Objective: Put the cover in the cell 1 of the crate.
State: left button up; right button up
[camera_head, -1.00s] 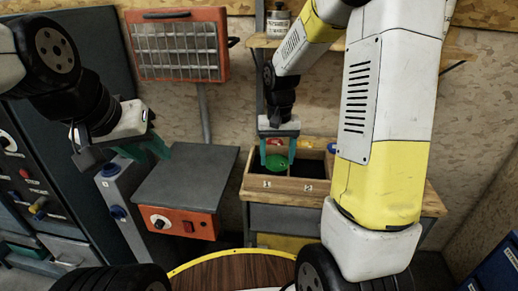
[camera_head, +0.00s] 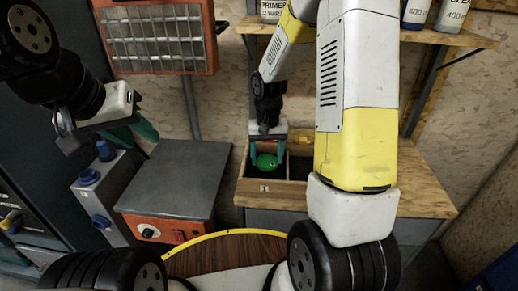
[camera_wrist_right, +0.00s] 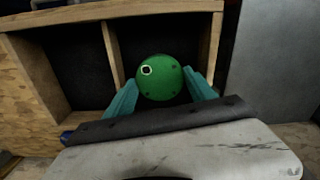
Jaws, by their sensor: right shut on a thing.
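The cover is a round green disc (camera_head: 264,161) with small dark holes. My right gripper (camera_head: 267,153) is shut on it from both sides. In the wooden crate (camera_head: 272,197), cell 1 is the left one in the head view, with the label "1" on its front. The cover is at the opening of cell 1; its exact height there is hard to tell. In the right wrist view the cover (camera_wrist_right: 160,77) sits between the teal fingers, over the right-hand cell, near the divider (camera_wrist_right: 113,52). My left gripper (camera_head: 140,132) hangs empty at the left, fingers apart.
The crate stands on a wooden bench (camera_head: 425,192). A grey-topped box with an orange front (camera_head: 160,229) stands left of it. A shelf with bottles (camera_head: 414,13) is above right, and an orange heater grille (camera_head: 158,38) is at upper left.

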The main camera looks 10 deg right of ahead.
aim_at(267, 160)
jog(key=shift+f, duration=1.25)
jog(key=shift+f, duration=0.15)
jog(key=o, duration=1.6)
jog(key=shift+o, duration=0.2)
notch_tip(267, 160, up, 12)
jog(key=s+r+n+t+y, duration=0.1)
jog(key=s+r+t, duration=0.5)
jog(key=s+r, duration=0.8)
jog(key=shift+s+a+r+n+y, duration=0.15)
jog(key=shift+s+r+n+y, duration=0.35)
jog(key=shift+s, duration=1.4)
